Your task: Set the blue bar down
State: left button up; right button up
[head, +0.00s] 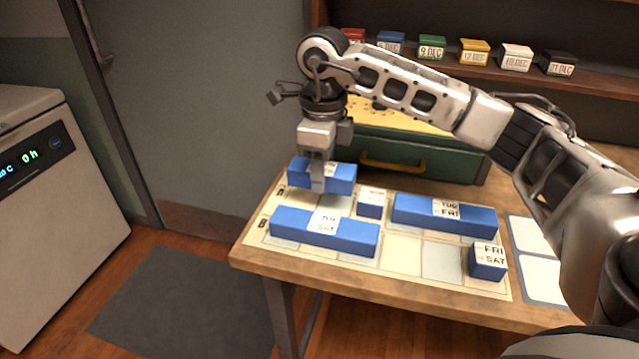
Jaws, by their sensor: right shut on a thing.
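My right gripper (318,183) is shut on a blue bar (341,180) with a white label, at the back left of a pale gridded board (400,250). The fingers point down and hide the middle of the bar. I cannot tell whether the bar touches the board or hangs just above it. Other blue pieces lie on the board: a long bar (300,229) in front, a small block (369,209) just right of the held bar, a long bar labelled TUE FRI (420,212), and a block labelled FRI SAT (487,270). My left gripper is out of view.
The board lies on a wooden table (262,262). A green case (440,155) with a yellow top stands behind it. Several coloured date boxes, one green (432,48), line a shelf at the back. A white appliance (60,210) stands at the left. The board's front middle is clear.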

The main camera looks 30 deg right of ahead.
aim_at(320, 201)
jog(key=w+f, duration=0.2)
jog(key=shift+d+f, duration=0.3)
jog(key=shift+d, duration=0.05)
notch_tip(320, 201, down, 3)
jog(key=shift+p, duration=0.3)
jog(key=shift+f, duration=0.1)
jog(key=shift+f, duration=0.15)
jog(key=o, duration=1)
